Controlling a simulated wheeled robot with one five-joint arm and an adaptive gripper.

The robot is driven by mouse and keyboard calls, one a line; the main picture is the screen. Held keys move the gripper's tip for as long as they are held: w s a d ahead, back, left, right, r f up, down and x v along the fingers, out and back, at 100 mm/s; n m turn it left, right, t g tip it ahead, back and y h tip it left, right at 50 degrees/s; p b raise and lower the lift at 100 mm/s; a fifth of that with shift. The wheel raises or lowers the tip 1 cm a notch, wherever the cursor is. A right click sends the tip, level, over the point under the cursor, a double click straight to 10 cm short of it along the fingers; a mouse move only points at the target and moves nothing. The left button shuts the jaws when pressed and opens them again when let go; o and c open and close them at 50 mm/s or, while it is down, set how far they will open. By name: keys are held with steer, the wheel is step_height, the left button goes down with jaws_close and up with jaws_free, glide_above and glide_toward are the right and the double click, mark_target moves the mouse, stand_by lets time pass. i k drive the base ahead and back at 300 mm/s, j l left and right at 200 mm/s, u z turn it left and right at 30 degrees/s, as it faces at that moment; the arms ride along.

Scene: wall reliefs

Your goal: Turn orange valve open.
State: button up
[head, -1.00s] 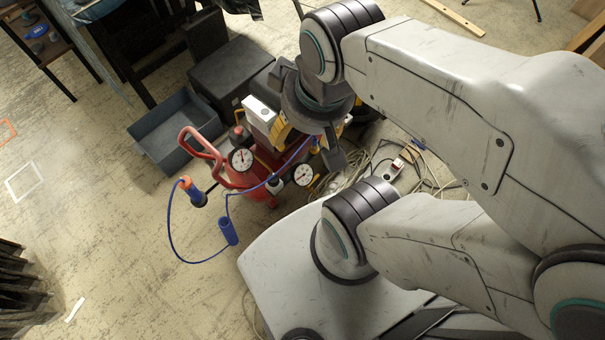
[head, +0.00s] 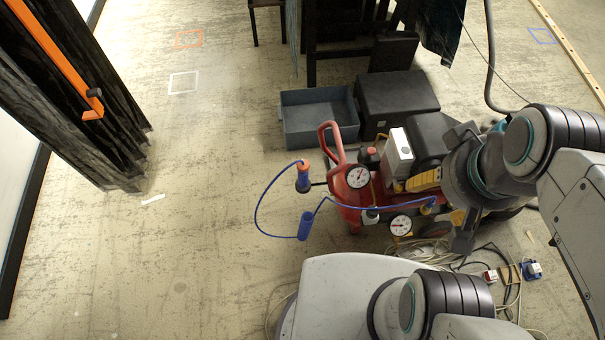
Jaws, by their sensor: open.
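No part is clearly recognisable as an orange valve. An orange bar (head: 55,50) with a dark end piece runs along the dark ribbed panel at the upper left. An orange-tipped blue hose fitting (head: 303,176) is by the red compressor (head: 351,190). My gripper (head: 457,190) is at the right, in front of or over the compressor's right end, far from the orange bar. Its dark fingers are spread, and nothing shows between them. Part of the compressor is hidden behind it.
A grey-blue tray (head: 318,122) and a dark box (head: 398,103) stand behind the compressor. Loose cables (head: 440,254) lie on the floor in front of it. The floor (head: 200,220) between the dark panel (head: 90,120) and the compressor is mostly clear.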

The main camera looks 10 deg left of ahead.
mark_target(305, 168)
steer(key=j, duration=0.5)
steer(key=i+j+u, duration=0.1)
steer(key=j, duration=0.4)
steer(key=i+j, duration=0.1)
steer(key=j, duration=0.35)
steer(key=i+j+u, duration=0.1)
steer(key=i+j, duration=0.15)
steer(key=j, duration=0.25)
steer(key=i+j+u, duration=0.1)
steer(key=i+j, duration=0.2)
steer(key=j, duration=0.15)
steer(key=i+j+u, duration=0.1)
steer(key=i+j, duration=0.2)
steer(key=j, duration=0.15)
steer(key=i, duration=0.25)
